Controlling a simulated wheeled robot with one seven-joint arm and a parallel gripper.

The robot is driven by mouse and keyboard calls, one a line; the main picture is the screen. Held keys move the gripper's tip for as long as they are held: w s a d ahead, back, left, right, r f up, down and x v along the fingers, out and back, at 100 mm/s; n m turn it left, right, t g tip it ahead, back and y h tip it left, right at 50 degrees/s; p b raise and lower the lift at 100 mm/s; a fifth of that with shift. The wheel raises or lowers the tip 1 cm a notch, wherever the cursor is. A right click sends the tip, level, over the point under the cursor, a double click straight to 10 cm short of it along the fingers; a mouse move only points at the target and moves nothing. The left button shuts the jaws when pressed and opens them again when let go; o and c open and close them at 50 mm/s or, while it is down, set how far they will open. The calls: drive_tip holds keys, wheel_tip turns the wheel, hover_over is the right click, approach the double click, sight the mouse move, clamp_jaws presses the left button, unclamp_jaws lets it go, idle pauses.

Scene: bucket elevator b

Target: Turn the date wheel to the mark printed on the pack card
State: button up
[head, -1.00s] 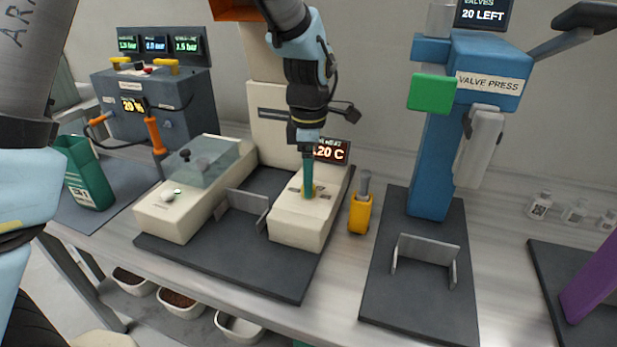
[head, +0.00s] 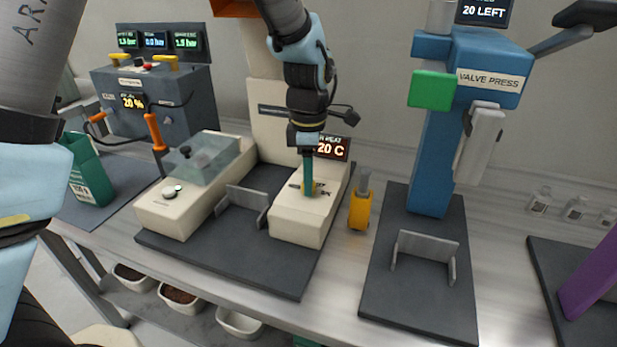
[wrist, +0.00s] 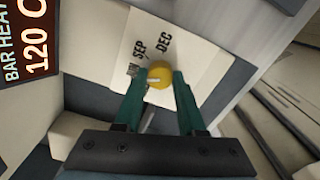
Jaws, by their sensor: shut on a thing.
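The date wheel is a small yellow round knob (wrist: 159,75) with a pale mark on its left side, set on a cream block (head: 300,220). SEP and DEC are printed beside it in the wrist view, with short dark lines. Other marks are hidden or out of view. I cannot tell which month the pale mark lines up with. My gripper (wrist: 158,79) has green fingers, one on each side of the knob, and is shut on it. In the head view my gripper (head: 308,188) points straight down onto the block. I cannot make out a pack card.
A BAR HEAT display (head: 333,148) reading 120 C stands behind the block. A yellow-based tool (head: 360,209) stands close to its right, then the blue valve press (head: 432,150). A clear-lidded cream unit (head: 196,180) and a green pouch (head: 90,180) are to the left.

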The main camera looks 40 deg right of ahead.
clamp_jaws()
drive_tip(key=shift+m, duration=0.4)
drive_tip(key=m, duration=0.3)
drive_tip(key=shift+m, duration=0.4)
drive_tip(key=m, duration=1)
drive_tip(key=shift+m, duration=0.4)
drive_tip(key=shift+m+p, duration=0.3)
drive_tip(key=shift+m, duration=1.9)
